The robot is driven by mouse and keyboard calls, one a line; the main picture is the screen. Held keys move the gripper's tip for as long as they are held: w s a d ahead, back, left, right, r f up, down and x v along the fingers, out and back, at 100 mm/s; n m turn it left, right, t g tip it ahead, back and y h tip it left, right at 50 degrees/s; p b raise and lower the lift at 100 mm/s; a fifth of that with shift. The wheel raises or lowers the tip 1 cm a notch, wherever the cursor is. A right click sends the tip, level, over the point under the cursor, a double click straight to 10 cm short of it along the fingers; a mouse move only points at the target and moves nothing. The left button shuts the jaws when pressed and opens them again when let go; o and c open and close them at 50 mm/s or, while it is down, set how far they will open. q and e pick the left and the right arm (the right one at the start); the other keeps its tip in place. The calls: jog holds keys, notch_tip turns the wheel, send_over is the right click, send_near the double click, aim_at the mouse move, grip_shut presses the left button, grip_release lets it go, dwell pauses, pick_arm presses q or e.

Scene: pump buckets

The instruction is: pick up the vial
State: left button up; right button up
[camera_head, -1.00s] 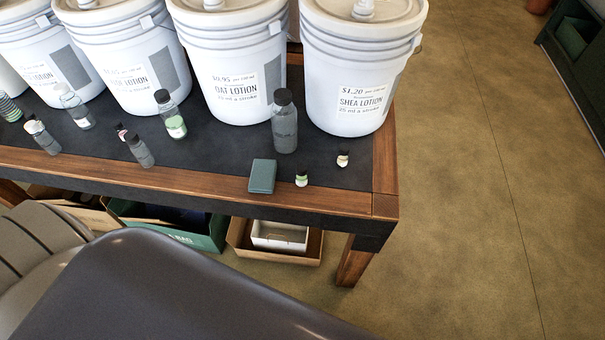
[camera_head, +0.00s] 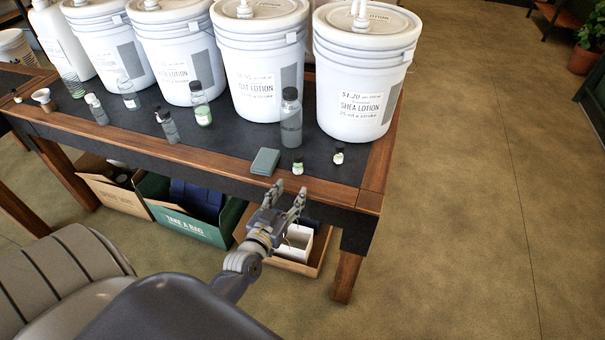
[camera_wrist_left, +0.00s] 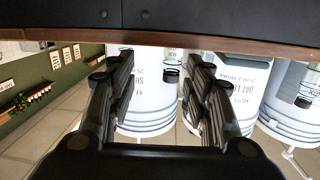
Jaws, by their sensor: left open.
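Two small vials stand upright near the table's front right: one with a green-and-white label (camera_head: 298,168) and one with a white label and dark cap (camera_head: 339,157). My left gripper (camera_head: 288,191) is open and empty, at the table's front edge, just short of the green-labelled vial and apart from it. In the left wrist view, which is upside down, its two fingers (camera_wrist_left: 160,65) are spread. A dark-capped container (camera_wrist_left: 172,72) shows between them; I cannot tell which one it is. My right gripper is not in view.
A teal box (camera_head: 265,162) lies left of the green-labelled vial. A tall dark-capped bottle (camera_head: 291,122) stands behind it. White lotion buckets (camera_head: 362,75) line the back, with several bottles to the left. The wooden table edge (camera_head: 230,172) runs in front, with boxes below.

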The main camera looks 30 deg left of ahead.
pick_arm(q)
send_near(296, 159)
jog(key=w, duration=0.1)
jog(key=shift+t+y, duration=0.4)
jog(key=w, duration=0.4)
jog(key=shift+w+f, duration=0.35)
jog(key=shift+w+a+f, duration=0.1)
jog(key=shift+w+a, duration=0.2)
jog(key=shift+w, duration=0.65)
jog(key=shift+w+a+r, duration=0.1)
jog(key=shift+w+a, duration=0.2)
jog(key=shift+w, duration=0.65)
jog(key=shift+w+a+f, duration=0.1)
jog(key=shift+w+a, duration=0.2)
jog(key=shift+w, duration=0.6)
grip_shut()
